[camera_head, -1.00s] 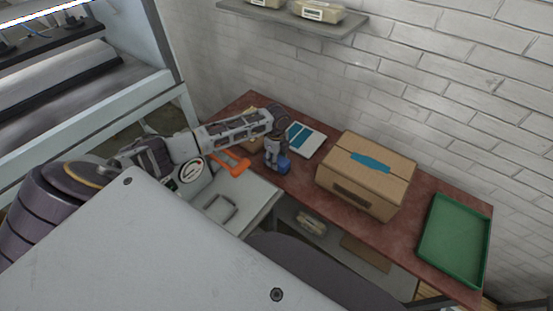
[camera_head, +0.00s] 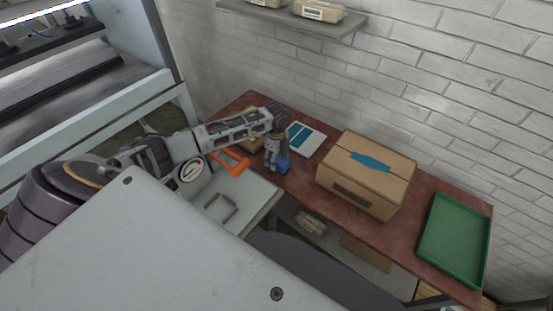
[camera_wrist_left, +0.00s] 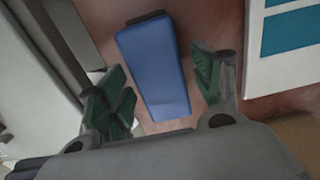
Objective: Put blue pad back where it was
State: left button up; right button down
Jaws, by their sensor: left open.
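The blue pad (camera_wrist_left: 155,70) is a blue block with rounded edges on the red-brown table, and in the head view its small blue shape (camera_head: 283,165) shows at my left gripper. My left gripper (camera_wrist_left: 160,92) is open, with a green-padded finger on each side of the pad's near part. In the left wrist view the pad reaches forward from between the fingers, and I see no finger closed on it. In the head view the left gripper (camera_head: 272,166) points down at the table. My right gripper is not in view.
A white card with blue patches (camera_head: 305,139) lies just right of the left gripper. A cardboard box (camera_head: 365,190) with a blue label and a green tray (camera_head: 453,240) stand farther right. An orange-handled tool (camera_head: 230,161) lies to the left.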

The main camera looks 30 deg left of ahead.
pick_arm(q)
jog(key=shift+r, duration=0.4)
notch_tip(320, 180, up, 4)
jog(key=shift+r, duration=0.25)
notch_tip(320, 180, up, 6)
jog(key=shift+r, duration=0.2)
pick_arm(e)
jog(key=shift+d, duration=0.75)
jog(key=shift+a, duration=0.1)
